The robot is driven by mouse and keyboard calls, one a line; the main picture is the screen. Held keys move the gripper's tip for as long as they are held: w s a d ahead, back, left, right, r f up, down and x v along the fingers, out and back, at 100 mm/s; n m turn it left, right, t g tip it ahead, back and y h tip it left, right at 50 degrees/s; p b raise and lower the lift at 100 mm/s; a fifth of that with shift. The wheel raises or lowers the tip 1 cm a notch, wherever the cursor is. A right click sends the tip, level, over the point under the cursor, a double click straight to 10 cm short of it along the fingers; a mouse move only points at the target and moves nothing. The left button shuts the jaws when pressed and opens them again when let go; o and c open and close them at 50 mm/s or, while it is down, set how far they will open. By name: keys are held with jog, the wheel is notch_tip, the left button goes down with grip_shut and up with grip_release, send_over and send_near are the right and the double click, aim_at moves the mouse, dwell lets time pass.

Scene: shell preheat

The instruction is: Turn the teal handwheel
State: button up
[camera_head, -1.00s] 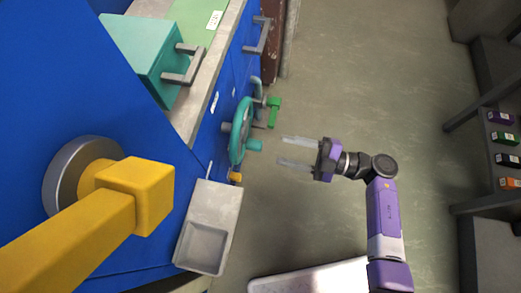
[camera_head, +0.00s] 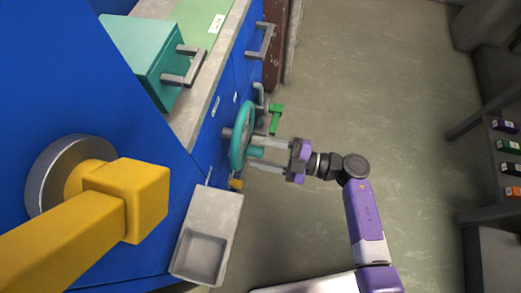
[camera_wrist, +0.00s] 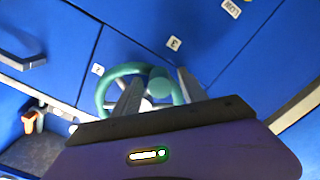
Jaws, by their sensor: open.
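The teal handwheel (camera_head: 238,136) stands out from the blue cabinet front, with a teal knob (camera_head: 256,152) on its rim facing my arm. My gripper (camera_head: 255,154) is open, its two pale fingers reaching to either side of the knob. In the wrist view the handwheel (camera_wrist: 105,92) lies straight ahead, partly hidden by the fingers and gripper body. The knob (camera_wrist: 159,82) shows between the two fingers there. I cannot tell whether either finger touches the knob.
A green handle (camera_head: 276,118) sits just beyond the wheel. A grey tray (camera_head: 236,203) juts out on the near side. A teal box (camera_head: 143,58) with a grey handle stands on the counter. A large yellow bar (camera_head: 70,232) crosses the lower left. Open floor lies to the right.

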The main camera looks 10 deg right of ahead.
grip_shut()
dwell(1.3)
